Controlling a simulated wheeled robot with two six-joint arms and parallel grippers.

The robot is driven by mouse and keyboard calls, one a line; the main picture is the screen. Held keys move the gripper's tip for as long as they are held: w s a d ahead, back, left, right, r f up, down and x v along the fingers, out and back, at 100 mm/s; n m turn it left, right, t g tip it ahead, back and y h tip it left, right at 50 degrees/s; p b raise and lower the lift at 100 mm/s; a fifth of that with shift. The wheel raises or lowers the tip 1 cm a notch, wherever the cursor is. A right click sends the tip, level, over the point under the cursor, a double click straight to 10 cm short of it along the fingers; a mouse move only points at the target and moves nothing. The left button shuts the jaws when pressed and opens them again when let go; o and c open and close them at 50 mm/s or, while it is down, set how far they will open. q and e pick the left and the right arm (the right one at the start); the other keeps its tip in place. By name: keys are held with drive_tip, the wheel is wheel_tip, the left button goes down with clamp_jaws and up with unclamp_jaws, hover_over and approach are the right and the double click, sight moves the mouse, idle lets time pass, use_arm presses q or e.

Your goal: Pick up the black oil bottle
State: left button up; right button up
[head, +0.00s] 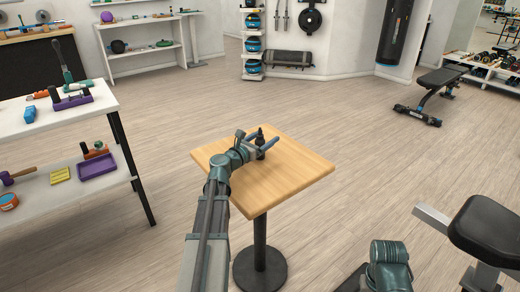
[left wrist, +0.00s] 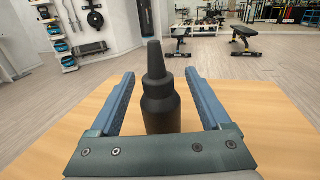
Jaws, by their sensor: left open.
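The black oil bottle (head: 260,141) stands upright on the small square wooden table (head: 300,172) in the head view. In the left wrist view the bottle (left wrist: 160,104) stands between the two blue fingers, with its cone-shaped nozzle pointing up. My left gripper (head: 258,143) is open around the bottle, and gaps show between the bottle and both fingers. The bottle's lower part is hidden behind the gripper's palm in the left wrist view. My right gripper is not in view; only part of my right arm shows at the lower right of the head view.
A white shelf unit (head: 50,125) with tools and small trays stands at the left. A black-padded bench (head: 485,230) is close at the lower right, and another weight bench (head: 437,88) stands farther back. The wooden tabletop is otherwise bare. Open floor surrounds the table.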

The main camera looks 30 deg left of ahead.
use_arm(q)
drive_tip(key=shift+w, duration=0.1)
clamp_jaws()
idle(0.3)
drive_tip(key=shift+r, duration=0.15)
